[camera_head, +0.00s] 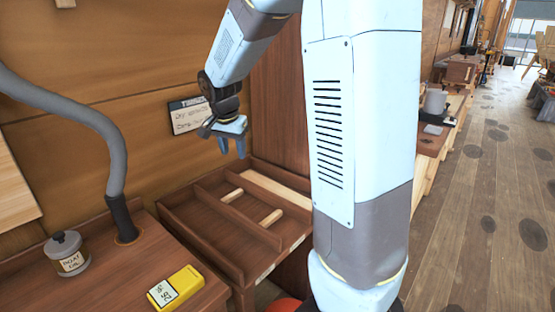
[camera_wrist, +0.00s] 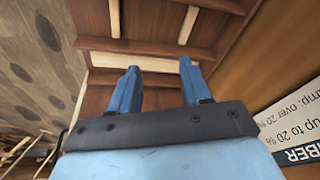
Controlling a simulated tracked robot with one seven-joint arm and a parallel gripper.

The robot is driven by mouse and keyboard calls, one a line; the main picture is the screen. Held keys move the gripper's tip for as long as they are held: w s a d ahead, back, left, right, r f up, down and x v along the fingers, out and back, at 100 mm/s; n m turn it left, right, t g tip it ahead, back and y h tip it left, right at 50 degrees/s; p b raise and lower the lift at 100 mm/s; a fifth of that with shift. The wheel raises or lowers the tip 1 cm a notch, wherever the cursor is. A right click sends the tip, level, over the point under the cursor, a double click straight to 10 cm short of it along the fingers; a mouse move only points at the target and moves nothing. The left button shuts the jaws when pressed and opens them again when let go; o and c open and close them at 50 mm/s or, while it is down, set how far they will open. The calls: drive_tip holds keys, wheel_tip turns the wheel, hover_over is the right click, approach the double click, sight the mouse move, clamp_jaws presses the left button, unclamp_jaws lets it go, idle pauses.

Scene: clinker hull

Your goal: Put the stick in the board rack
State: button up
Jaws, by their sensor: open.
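The board rack (camera_head: 205,222) is a low dark brown tray with dividers, on the counter below my gripper. Two short pale wooden sticks lie in it: one stick (camera_head: 232,196) toward the back and another stick (camera_head: 271,218) nearer the front right. A longer pale board (camera_head: 275,190) lies in the right-hand slot. The wrist view shows the two sticks, one stick (camera_wrist: 114,18) and the other stick (camera_wrist: 188,25), with the pale board (camera_wrist: 105,60) behind my fingers. My gripper (camera_head: 231,146) is open and empty, held above the back of the rack; its blue fingers also show in the wrist view (camera_wrist: 159,72).
A grey hose (camera_head: 110,135) rises from the left counter. A sign (camera_head: 187,116) is on the wall beside my gripper. A wooden wall closes off the back.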

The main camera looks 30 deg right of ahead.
drive_tip(key=s+r+n+t+y, duration=0.1)
drive_tip(key=s+r+n, duration=0.3)
drive_tip(key=s, duration=0.9)
drive_tip(key=s+r+n+t, duration=0.2)
drive_tip(key=s+r+n, duration=0.3)
drive_tip(key=s, duration=0.9)
drive_tip(key=shift+s+d+y, duration=0.2)
drive_tip(key=shift+y, duration=0.2)
drive_tip(key=shift+c, duration=0.5)
